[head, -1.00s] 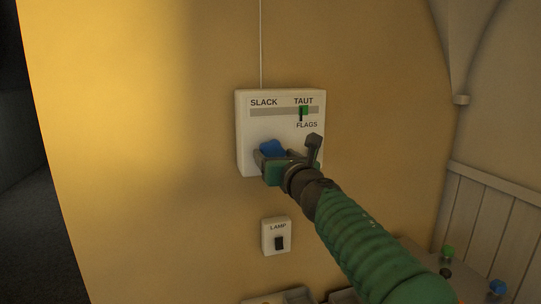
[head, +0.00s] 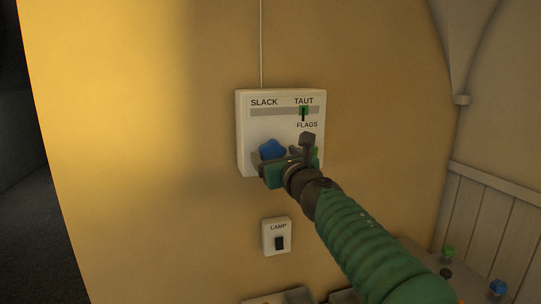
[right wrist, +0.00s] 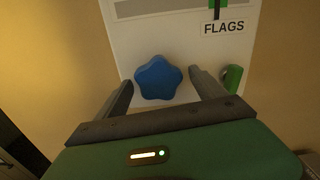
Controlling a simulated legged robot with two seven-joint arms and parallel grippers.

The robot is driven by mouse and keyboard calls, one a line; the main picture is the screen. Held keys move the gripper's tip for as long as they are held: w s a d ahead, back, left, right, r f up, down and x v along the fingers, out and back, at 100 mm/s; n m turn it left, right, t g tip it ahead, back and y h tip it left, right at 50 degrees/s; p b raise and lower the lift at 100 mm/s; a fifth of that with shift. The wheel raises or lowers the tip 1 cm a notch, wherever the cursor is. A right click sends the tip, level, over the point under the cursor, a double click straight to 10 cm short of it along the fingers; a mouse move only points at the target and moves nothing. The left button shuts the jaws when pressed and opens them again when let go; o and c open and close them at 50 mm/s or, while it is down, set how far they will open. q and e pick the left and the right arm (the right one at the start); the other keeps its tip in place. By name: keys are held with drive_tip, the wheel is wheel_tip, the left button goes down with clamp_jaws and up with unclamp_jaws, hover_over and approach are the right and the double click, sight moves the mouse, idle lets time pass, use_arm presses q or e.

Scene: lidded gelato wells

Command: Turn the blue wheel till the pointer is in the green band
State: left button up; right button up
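The blue wheel (head: 272,149) is a lobed knob on the lower part of a white wall panel (head: 245,130). The panel's slot runs from SLACK to TAUT. The black pointer (head: 303,116) stands at the green band (head: 304,109) under TAUT. In the right wrist view, green shows on both sides of the pointer (right wrist: 217,10). My right gripper (head: 278,158) is just in front of the wheel. In the right wrist view its fingers are open, one on each side of the wheel (right wrist: 158,77), with gaps between. My left gripper is not in view.
A small LAMP switch (head: 279,243) is on the wall below the panel. A green piece (right wrist: 232,78) shows at the panel's lower right. Green (head: 448,251) and blue (head: 498,287) knobs are at lower right. A thin cord (head: 261,45) runs up from the panel.

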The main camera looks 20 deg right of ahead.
drive_tip(key=s+b, duration=0.1)
drive_tip(key=s, duration=0.5)
drive_tip(key=shift+d, duration=0.15)
drive_tip(key=shift+w+f, duration=0.1)
drive_tip(key=shift+f, duration=0.05)
